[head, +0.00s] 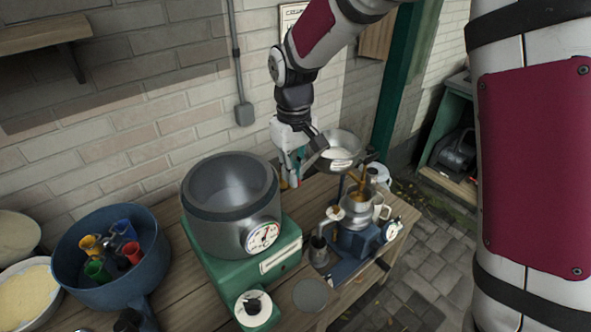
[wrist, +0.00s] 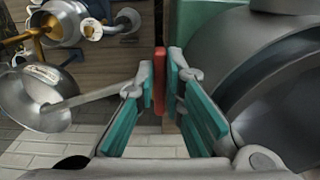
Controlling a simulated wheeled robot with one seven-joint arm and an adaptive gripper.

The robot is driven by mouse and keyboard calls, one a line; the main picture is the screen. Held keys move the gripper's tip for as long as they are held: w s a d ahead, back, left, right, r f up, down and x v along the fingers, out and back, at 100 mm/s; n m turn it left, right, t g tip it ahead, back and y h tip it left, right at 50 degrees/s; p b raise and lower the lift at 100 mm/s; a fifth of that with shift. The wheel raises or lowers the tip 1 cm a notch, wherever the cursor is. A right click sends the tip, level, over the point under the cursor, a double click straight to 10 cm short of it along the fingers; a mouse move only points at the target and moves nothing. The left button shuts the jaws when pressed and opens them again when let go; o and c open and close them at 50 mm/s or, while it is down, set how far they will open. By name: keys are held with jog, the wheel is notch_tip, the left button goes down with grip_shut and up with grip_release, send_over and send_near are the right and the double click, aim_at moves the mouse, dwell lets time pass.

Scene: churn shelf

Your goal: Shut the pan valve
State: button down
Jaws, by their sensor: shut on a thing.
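The pan (head: 338,152) is a shallow metal bowl with pale contents and a label, held above a small separator-like machine. In the wrist view, the pan (wrist: 32,100) is at the left, and a grey rod (wrist: 85,100) runs from it toward my fingers. My gripper (head: 292,178) is left of the pan in the head view. In the wrist view, my gripper (wrist: 160,85) has its teal pads closed on both sides of an upright red lever (wrist: 159,70). The red lever seems to be the valve's handle; its join to the pan is hidden.
A grey metal tub (head: 232,195) on a green scale base (head: 270,262) stands close left of my gripper. A machine with spouts (head: 360,208) is below the pan. A blue bowl (head: 75,262) with coloured cups is at left. A brick wall is behind.

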dwell(0.4)
jog(key=c, duration=1.7)
grip_release()
jog(key=shift+r, duration=0.1)
notch_tip(320, 180, up, 12)
jog(key=shift+f, duration=0.1)
